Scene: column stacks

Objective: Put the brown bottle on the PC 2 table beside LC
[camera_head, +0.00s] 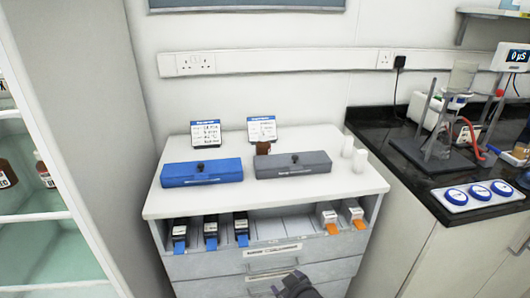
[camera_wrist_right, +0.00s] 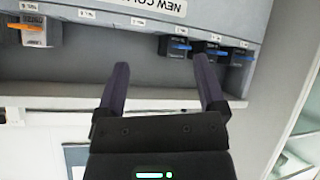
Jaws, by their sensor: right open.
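A small brown bottle (camera_head: 263,147) stands on the white cabinet top (camera_head: 165,206), mostly hidden behind the grey box. Other brown bottles (camera_head: 45,170) stand on the shelves at the far left. I cannot tell which one the task means. No label reading PC 2 or LC is legible. My right gripper (camera_head: 295,287) is low in front of the cabinet drawers. In the right wrist view its two fingers (camera_wrist_right: 163,80) are apart with nothing between them, in front of the column compartments. My left gripper is not in view.
A blue box (camera_head: 202,173) and a grey box (camera_head: 293,164) lie on the cabinet top, with two white cylinders (camera_head: 359,160) at right. Two label signs (camera_head: 206,133) stand behind. A black bench (camera_head: 425,180) at right holds a stand and blue-topped discs (camera_head: 480,192).

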